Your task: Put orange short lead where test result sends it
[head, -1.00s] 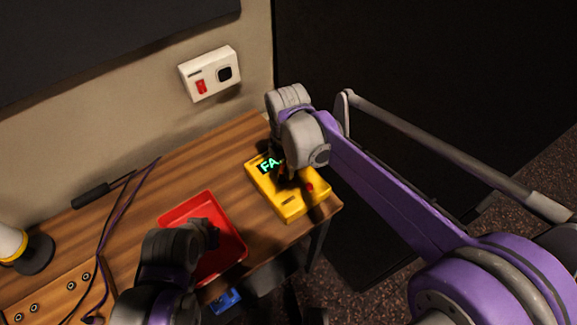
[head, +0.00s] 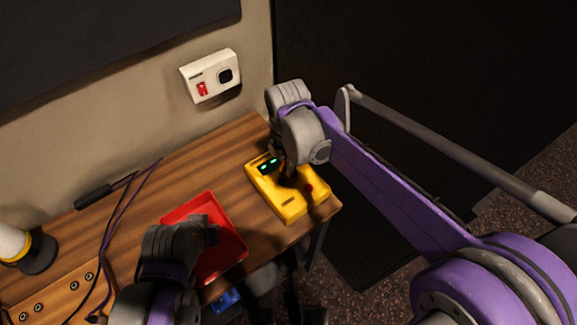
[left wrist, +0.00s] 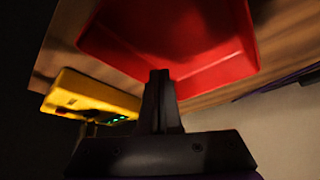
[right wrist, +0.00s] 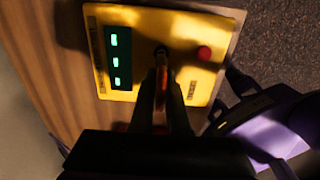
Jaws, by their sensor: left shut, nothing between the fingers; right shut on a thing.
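The yellow tester (head: 290,205) lies at the desk's right end. Its display shows green dashes, clearer in the right wrist view (right wrist: 115,60). My right gripper (head: 284,172) is over the tester, shut on the orange short lead (right wrist: 162,80), of which only a small orange part shows between the fingers. The lead's end is at or just above the tester's dark socket; I cannot tell if it touches. My left gripper (head: 212,235) is shut and empty above the red tray (head: 238,245). The tray's visible floor looks empty; the left arm hides part of it.
A white wall box (head: 211,76) with a red switch is above the desk. Dark and purple cables (head: 108,225) and a lamp-like thing (head: 38,250) are at left. A blue object (head: 226,299) shows below the desk's front edge. Bare wood lies between tray and tester.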

